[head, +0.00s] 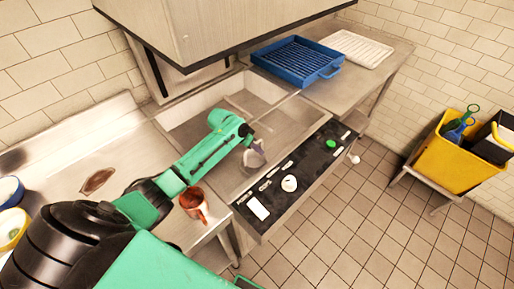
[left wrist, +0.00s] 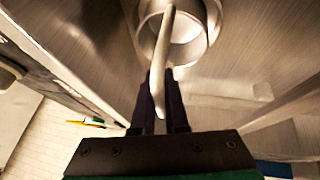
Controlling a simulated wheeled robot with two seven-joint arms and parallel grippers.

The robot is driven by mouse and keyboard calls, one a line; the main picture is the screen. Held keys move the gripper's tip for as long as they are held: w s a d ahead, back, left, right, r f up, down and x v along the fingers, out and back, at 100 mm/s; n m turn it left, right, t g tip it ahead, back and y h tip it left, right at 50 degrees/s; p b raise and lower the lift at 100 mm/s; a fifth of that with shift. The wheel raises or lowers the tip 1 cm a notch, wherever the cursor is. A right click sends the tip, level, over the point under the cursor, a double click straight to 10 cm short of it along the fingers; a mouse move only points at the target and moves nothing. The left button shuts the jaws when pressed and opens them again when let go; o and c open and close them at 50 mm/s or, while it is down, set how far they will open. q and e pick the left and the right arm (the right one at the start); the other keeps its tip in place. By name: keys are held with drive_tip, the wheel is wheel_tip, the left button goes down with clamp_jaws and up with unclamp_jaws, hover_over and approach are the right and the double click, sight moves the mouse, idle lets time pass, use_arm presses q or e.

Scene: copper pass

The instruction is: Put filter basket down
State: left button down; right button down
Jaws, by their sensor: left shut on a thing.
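My left gripper (head: 248,140) is shut on the pale handle of the filter basket (head: 255,158). In the head view the basket hangs at the fingertips over the metal basin and is small, with the gripper partly hiding it. In the left wrist view the pale handle (left wrist: 163,48) runs up between the dark fingers (left wrist: 164,112), and the round metal rim of the basket (left wrist: 206,40) shows at the top. I cannot tell whether the basket touches the metal below it. My right gripper is not in view.
A black control panel (head: 272,193) edges the basin (head: 188,127). A copper-coloured mug (head: 194,203) stands at the near counter corner. A blue rack (head: 297,62) and a white rack (head: 357,47) lie on the far counter. A yellow bin (head: 448,158) stands right. A metal hood (head: 215,25) hangs above.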

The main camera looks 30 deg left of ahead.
use_arm(q)
drive_tip(key=shift+w, duration=0.15)
drive_tip(key=c, duration=0.9)
unclamp_jaws()
drive_tip(key=shift+a+f, duration=0.1)
drive_tip(key=v, duration=1.2)
drive_tip(key=shift+b, duration=0.4)
